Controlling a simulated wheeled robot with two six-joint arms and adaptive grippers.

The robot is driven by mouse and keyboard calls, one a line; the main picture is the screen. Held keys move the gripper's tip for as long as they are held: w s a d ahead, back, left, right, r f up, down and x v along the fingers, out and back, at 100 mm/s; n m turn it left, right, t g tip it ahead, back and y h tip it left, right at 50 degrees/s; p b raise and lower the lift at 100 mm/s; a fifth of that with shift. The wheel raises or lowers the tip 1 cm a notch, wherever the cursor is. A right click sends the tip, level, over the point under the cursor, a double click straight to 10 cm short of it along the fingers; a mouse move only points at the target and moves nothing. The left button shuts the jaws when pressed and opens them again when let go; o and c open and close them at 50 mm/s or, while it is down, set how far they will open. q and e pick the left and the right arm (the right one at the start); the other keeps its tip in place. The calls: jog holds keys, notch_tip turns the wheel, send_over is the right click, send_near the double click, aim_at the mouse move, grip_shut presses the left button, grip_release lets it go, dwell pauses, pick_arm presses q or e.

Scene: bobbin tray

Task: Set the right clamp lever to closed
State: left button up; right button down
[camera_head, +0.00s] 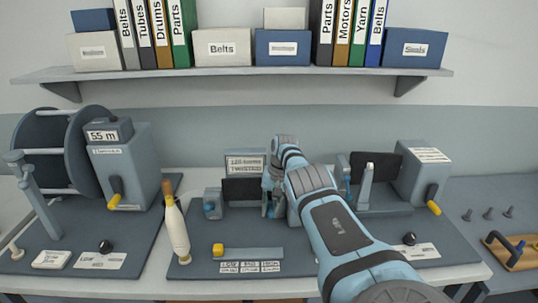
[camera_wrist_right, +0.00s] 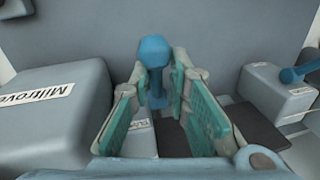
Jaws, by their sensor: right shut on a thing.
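My right gripper (camera_head: 270,190) reaches in from the lower right to the back of the middle station. In the right wrist view, its two teal-padded fingers (camera_wrist_right: 158,80) are closed around a blue lever with a rounded knob (camera_wrist_right: 153,52), which stands between the fingertips. In the head view the gripper mostly hides this lever and its clamp. A grey clamp block with blue on it (camera_head: 212,204) stands to the left. Another blue lever (camera_wrist_right: 297,74) lies across a grey block at the right of the wrist view. My left gripper is out of view.
A labelled grey box (camera_head: 245,161) stands behind the dark panel (camera_head: 243,190). A white spindle (camera_head: 176,228) stands at the left, near a yellow-knobbed slider (camera_head: 252,254). A grey crank box (camera_head: 424,172) is at right, with a shelf (camera_head: 232,72) above.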

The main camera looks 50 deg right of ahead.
jog(key=shift+s, duration=0.15)
dwell(0.3)
jog(key=shift+f, duration=0.1)
jog(key=c, duration=1.8)
grip_release()
jog(key=o, duration=0.5)
jog(key=shift+s+r, duration=0.2)
jog(key=shift+s, duration=0.05)
jog(key=shift+c, duration=0.2)
jog(key=shift+w+r, duration=0.15)
jog(key=shift+w, duration=0.05)
notch_tip(320, 180, up, 12)
jog(key=s, duration=0.2)
jog(key=shift+d+f, duration=0.25)
jog(key=shift+d, duration=0.2)
jog(key=shift+s, duration=0.1)
